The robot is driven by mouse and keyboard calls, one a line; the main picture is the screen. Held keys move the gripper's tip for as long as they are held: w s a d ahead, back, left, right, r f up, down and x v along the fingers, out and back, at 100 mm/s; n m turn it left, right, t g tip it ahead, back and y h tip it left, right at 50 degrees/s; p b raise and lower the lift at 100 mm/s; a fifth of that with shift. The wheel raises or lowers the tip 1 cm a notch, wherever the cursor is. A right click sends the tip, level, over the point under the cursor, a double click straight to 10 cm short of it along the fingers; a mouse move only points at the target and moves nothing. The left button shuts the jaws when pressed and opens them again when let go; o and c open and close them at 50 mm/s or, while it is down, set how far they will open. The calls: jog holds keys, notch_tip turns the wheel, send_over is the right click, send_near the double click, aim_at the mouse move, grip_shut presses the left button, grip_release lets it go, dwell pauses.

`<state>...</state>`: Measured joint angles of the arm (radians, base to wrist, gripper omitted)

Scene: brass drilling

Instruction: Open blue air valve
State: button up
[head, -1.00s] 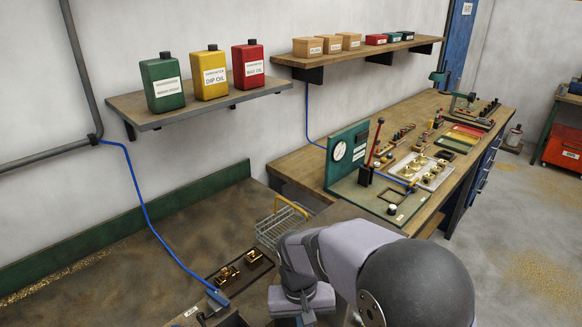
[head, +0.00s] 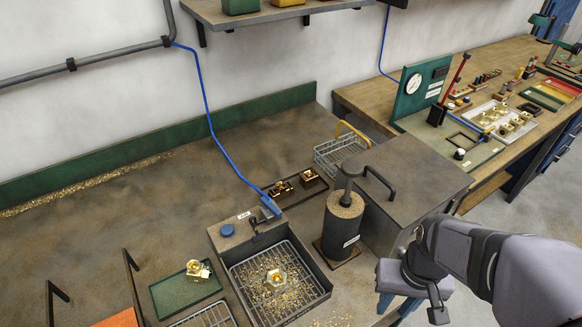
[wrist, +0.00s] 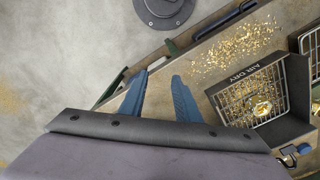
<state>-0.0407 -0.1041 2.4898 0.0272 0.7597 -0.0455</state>
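The blue air valve (head: 227,230) shows as a round blue knob on the back ledge of the air-dry station (head: 318,292), left of the AIR label. In the wrist view, a small blue part shows at the lower right edge beyond the air-dry tray (wrist: 270,130); I cannot tell for sure that it is the knob. A brass part (head: 276,278) sits in the tray's wire basket. My gripper (wrist: 158,76) is open and empty, its two blue fingers apart. In the head view, my gripper (head: 398,303) is at the lower right, well away from the knob.
A blue hose (head: 209,120) runs down to the station's back. A green mat (head: 170,302) with a brass part lies left. The bench behind is mostly clear.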

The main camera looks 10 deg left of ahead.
jog(key=w+a+r+n+y+p, duration=0.15)
jog(key=w+a+r+n, duration=0.25)
jog(key=w+a+r, duration=0.4)
notch_tip(320, 180, up, 4)
jog(key=n+h+p, duration=0.2)
jog(key=n+p, duration=0.3)
jog(key=n, duration=0.1)
send_over(277, 211)
jog(key=shift+s+f+y, duration=0.2)
jog(key=shift+y, duration=0.05)
jog(key=shift+w+a+f, duration=0.1)
jog(key=shift+w, duration=0.1)
jog(key=shift+f+p, duration=1.4)
jog(key=shift+f, duration=2.2)
jog(key=shift+c, duration=0.6)
grip_shut()
